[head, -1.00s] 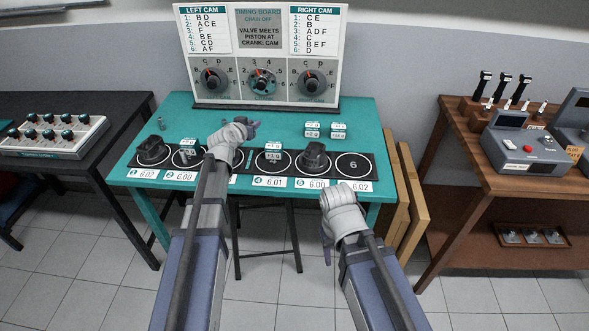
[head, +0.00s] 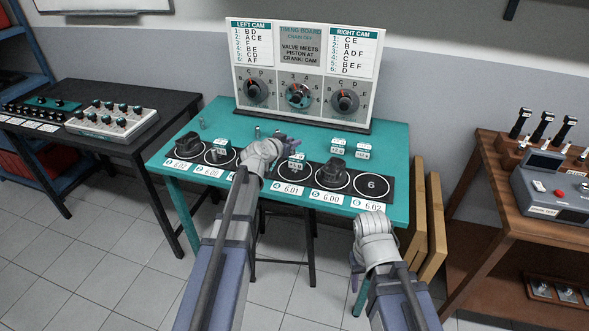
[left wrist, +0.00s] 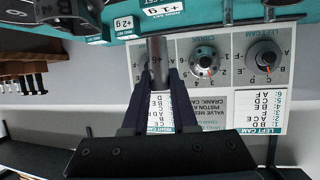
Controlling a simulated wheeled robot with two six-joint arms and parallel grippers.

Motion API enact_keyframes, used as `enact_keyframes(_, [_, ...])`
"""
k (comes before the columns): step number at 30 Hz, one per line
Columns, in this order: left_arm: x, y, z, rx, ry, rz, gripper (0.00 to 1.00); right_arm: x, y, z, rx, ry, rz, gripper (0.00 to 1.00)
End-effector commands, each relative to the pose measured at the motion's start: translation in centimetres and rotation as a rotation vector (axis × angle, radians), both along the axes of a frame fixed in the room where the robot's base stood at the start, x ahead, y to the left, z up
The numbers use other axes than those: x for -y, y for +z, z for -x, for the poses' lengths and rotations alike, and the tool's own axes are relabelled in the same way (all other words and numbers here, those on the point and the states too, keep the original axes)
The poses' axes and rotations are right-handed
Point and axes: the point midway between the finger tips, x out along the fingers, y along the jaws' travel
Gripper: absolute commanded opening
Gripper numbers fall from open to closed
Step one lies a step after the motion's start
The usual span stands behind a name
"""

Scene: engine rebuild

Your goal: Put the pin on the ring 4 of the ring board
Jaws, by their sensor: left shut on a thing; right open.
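The ring board (head: 392,182) is a black strip of numbered white rings along the teal table's front. My left gripper (head: 290,141) is above the table, behind ring 4. In the left wrist view the left gripper (left wrist: 158,88) is shut on a grey cylindrical pin (left wrist: 157,58), which sticks out past the fingertips. In the head view the hand hides this pin. My right gripper (head: 362,264) hangs empty in front of the table; its fingers are barely visible.
Dark pistons stand on ring 1 (head: 188,144) and ring 5 (head: 332,172). Ring 6 (head: 371,186) is empty. Small weight blocks (head: 338,148) lie behind ring 5. The timing board (head: 304,120) rises behind.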

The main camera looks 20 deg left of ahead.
Motion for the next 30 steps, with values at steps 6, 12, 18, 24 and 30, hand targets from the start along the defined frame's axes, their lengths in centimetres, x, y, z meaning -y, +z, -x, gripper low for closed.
enact_keyframes(6, [0.0, -3.2, 0.0, 0.000, 0.001, 0.000, 0.00, 0.0, -3.2, 0.0, 0.000, 0.000, 0.000, 0.50])
enact_keyframes(12, [0.0, -6.0, 0.0, 0.000, 0.001, 0.000, 0.00, 0.0, -6.0, 0.0, 0.000, 0.000, 0.000, 0.50])
enact_keyframes(18, [0.0, -6.0, 0.0, 0.000, 0.001, 0.000, 0.00, 0.0, -6.0, 0.0, 0.000, 0.000, 0.000, 0.50])
enact_keyframes(24, [0.0, -7.6, 0.0, 0.000, 0.001, 0.000, 0.00, 0.0, -7.6, 0.0, 0.000, 0.000, 0.000, 0.50])
enact_keyframes(30, [0.0, -9.9, 0.0, 0.000, 0.001, 0.000, 0.00, 0.0, -9.9, 0.0, 0.000, 0.000, 0.000, 0.50])
